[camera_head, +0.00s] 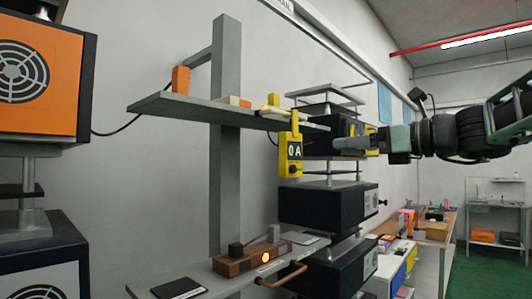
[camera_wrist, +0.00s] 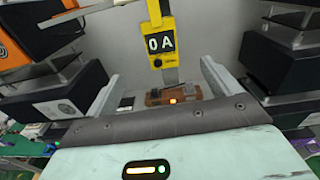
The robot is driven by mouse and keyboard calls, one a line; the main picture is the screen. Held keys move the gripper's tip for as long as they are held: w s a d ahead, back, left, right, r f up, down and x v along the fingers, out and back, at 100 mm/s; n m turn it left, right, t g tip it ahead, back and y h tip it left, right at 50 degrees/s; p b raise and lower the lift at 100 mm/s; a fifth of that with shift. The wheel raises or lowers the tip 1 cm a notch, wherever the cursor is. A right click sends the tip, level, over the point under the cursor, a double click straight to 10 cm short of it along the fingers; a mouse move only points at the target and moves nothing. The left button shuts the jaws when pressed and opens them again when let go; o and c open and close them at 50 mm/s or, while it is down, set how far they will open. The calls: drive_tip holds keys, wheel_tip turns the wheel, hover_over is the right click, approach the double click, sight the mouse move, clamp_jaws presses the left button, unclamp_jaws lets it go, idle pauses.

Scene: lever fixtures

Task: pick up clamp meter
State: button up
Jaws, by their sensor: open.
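The clamp meter (camera_head: 291,158) is yellow with a dark display reading "0 A" and a dark round knob. In the head view it hangs upright at the front edge of the upper grey shelf (camera_head: 170,106), its yellow clamp part at the top. It also shows in the wrist view (camera_wrist: 160,56), upper centre, ahead of my fingers. My gripper (camera_head: 338,144) is to the right of the meter in the head view, apart from it. In the wrist view my gripper (camera_wrist: 160,74) has its two fingers spread wide with nothing between them.
A brown block with a lit orange lamp (camera_head: 264,258) sits on the lower shelf (camera_head: 225,282); a copper-coloured handle (camera_head: 283,277) projects at its front. Stacked dark boxes (camera_head: 325,204) stand right of the meter. An orange fan unit (camera_head: 40,80) is at far left. An orange block (camera_head: 181,82) is on the upper shelf.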

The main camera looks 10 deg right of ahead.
drive_tip(key=r, duration=0.1)
drive_tip(key=p, duration=0.5)
approach(295, 141)
drive_tip(key=shift+m+t, duration=0.3)
drive_tip(key=x, duration=0.5)
drive_tip(key=shift+w+f, duration=0.1)
drive_tip(key=shift+f, duration=0.1)
drive_tip(key=p+x, duration=0.3)
drive_tip(key=x, duration=0.2)
drive_tip(key=shift+a, duration=0.15)
drive_tip(key=shift+w+a+f+p, duration=0.15)
drive_tip(key=shift+w+a+p, duration=0.15)
drive_tip(key=shift+w+p, duration=0.1)
drive_tip(key=c, duration=1.3)
